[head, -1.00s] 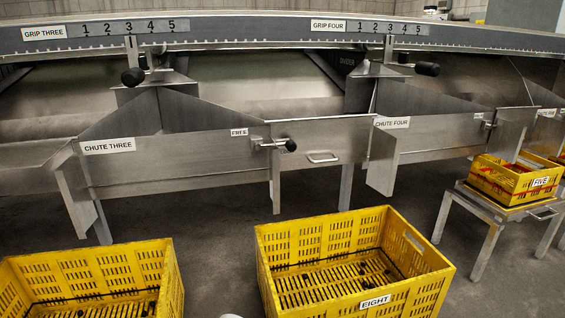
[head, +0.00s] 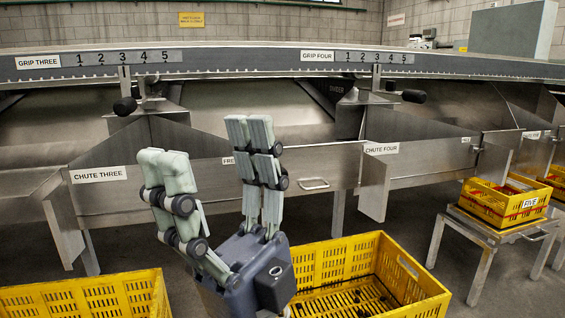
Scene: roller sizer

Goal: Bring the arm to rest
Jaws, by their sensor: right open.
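My right gripper (head: 208,146) stands upright in the middle of the head view, its pale fingers spread apart with nothing between them. Its dark palm is in front of the left side of the yellow crate labelled eight a second ago. The fingers cover part of the steel panel between chute three (head: 98,175) and chute four (head: 382,148), and most of the "free" label. I cannot tell from this view how far the fingers are from the steel. My left gripper is not in view.
Large yellow crates stand at the front, one at lower left (head: 90,296) and one at lower middle (head: 385,262). Crate five (head: 500,202) sits on a metal stand (head: 490,228) at right. Black knobs (head: 125,106) stick out below the long rail (head: 250,62). Grey floor shows between the stand and crates.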

